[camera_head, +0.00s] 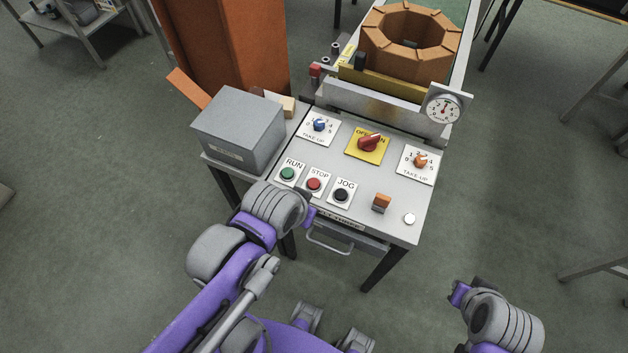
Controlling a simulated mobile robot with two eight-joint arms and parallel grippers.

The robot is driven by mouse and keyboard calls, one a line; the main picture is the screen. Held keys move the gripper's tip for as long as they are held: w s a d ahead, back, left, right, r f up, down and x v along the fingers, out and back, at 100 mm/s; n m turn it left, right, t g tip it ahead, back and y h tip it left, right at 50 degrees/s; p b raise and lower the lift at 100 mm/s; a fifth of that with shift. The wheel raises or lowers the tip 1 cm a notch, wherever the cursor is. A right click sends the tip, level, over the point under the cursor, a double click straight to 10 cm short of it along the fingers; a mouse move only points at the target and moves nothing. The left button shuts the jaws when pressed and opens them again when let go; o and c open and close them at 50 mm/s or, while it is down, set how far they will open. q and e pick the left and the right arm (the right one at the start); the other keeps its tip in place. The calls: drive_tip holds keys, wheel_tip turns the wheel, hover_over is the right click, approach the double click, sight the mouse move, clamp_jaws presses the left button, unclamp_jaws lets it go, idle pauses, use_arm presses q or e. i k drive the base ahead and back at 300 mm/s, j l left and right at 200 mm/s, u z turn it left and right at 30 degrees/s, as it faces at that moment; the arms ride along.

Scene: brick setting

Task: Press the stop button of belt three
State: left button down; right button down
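The red stop button (314,184) sits on a white plate marked STOP on the grey control desk (396,222). It stands between the green RUN button (288,174) and the black JOG button (341,195). A label on the desk's front edge is partly hidden and I cannot read a belt number. My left gripper (309,214) is just in front of the desk edge, below and close to the stop button in the picture. My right gripper (459,293) is low at the right, away from the desk. The finger gap of neither shows clearly.
A grey box (238,130) stands on the desk's left. Blue (320,125) and orange (420,161) TAKE UP knobs, a red rotary switch (370,142) and an orange rocker (381,203) share the panel. Behind are a dial gauge (444,107) and a brown octagonal ring (410,38).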

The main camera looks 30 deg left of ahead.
sight(313, 183)
drive_tip(key=k+l+u, duration=0.1)
drive_tip(key=l+u, duration=0.3)
drive_tip(key=k+l+u, duration=0.1)
drive_tip(key=u, duration=0.35)
drive_tip(key=l, duration=0.1)
